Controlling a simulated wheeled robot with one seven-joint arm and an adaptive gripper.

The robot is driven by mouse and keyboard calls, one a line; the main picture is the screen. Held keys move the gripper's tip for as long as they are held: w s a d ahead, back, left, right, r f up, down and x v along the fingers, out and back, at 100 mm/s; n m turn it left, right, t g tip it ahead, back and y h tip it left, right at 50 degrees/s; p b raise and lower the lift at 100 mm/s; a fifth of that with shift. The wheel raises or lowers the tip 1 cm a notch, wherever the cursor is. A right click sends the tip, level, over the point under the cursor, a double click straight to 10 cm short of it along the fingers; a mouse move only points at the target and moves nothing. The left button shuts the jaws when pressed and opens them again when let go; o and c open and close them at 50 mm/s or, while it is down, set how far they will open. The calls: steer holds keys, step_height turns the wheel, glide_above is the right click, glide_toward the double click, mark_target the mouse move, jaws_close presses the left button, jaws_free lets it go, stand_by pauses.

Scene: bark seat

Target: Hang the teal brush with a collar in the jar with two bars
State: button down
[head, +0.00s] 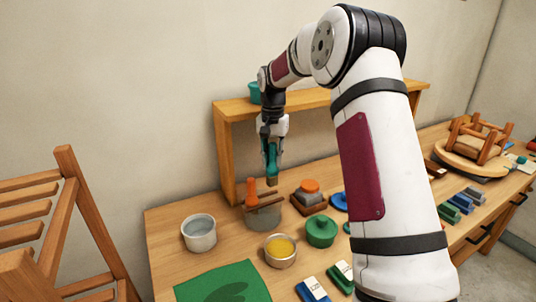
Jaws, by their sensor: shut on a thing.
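The teal brush (271,158) hangs upright, dark end down, from my gripper (272,142), which is shut on it. The jar with two bars (263,217) stands on the table below; brown bars lie across its top. An orange-handled brush (251,190) stands upright at the left of the bars. The teal brush's lower end is just above the jar's right part in the picture; the exact gap and depth cannot be told. Its collar is not clear at this size.
A wooden shelf (228,150) rises behind. A green sheet (222,284) lies in front. My arm hides part of the table's right side.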

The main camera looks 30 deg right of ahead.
mark_target(272, 166)
steer(key=shift+f, duration=4.8)
steer(key=shift+f+b, duration=0.35)
steer(key=shift+b, duration=0.1)
steer(key=c, duration=1)
jaws_free()
steer(key=shift+c, duration=0.2)
steer(key=shift+r, duration=3.5)
